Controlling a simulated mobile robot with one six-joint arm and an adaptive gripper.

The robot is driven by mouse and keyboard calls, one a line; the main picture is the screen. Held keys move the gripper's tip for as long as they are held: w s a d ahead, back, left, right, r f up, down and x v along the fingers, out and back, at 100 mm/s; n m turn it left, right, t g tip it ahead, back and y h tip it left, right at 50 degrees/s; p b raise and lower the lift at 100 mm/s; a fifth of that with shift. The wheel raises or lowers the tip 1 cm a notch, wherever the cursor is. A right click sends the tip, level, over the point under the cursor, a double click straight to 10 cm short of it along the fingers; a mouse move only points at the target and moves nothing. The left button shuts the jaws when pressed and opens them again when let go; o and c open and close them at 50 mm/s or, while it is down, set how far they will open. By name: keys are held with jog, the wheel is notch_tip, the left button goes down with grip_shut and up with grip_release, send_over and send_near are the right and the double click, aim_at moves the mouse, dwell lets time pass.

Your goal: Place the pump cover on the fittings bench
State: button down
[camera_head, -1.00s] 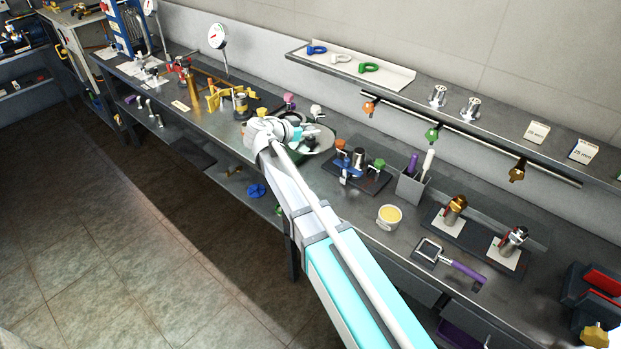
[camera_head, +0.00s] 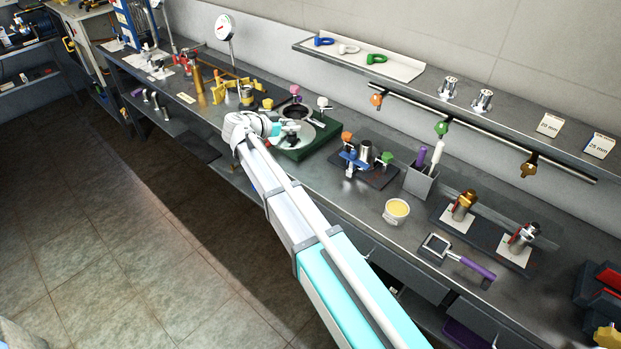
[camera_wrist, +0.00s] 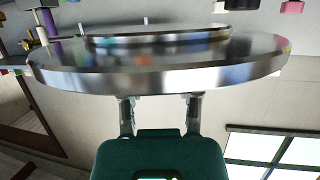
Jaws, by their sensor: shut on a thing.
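The pump cover (camera_wrist: 160,76), a wide shiny metal disc with a raised round step, fills the upper part of the wrist view. My gripper (camera_wrist: 160,100) is shut on it, its two fingers meeting the underside of the disc in this picture. In the head view my wrist hides the fingers, and part of a silver disc shows beside it, over a dark green block (camera_head: 322,143). The gap between disc and block cannot be judged. The long grey fittings bench (camera_head: 425,222) runs along the wall under my arm.
Right of the green block stand a dark stand with coloured knobs (camera_head: 364,166), a grey pen holder (camera_head: 420,182), and a tub of yellow stuff (camera_head: 396,211). A yellow fixture (camera_head: 247,92) and a dial gauge (camera_head: 224,27) stand to the left. A shelf (camera_head: 440,95) overhangs the back.

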jog(key=a, duration=0.2)
jog(key=a+f+b, duration=0.1)
jog(key=a, duration=0.1)
jog(key=a+f+b, duration=0.1)
jog(key=a, duration=0.2)
jog(key=shift+a+f, duration=0.1)
jog(key=shift+f, duration=0.15)
jog(key=d+f+b, duration=0.2)
jog(key=d, duration=0.2)
jog(key=d+f+b, duration=0.3)
jog(key=d, duration=0.1)
jog(key=d+f+b, duration=0.3)
jog(key=d, duration=0.1)
jog(key=shift+s+d+f, duration=0.2)
jog(key=shift+d, duration=0.05)
jog(key=shift+d+f+b, duration=0.3)
jog(key=shift+d+b, duration=0.1)
jog(key=shift+b, duration=0.05)
jog(key=shift+f, duration=0.1)
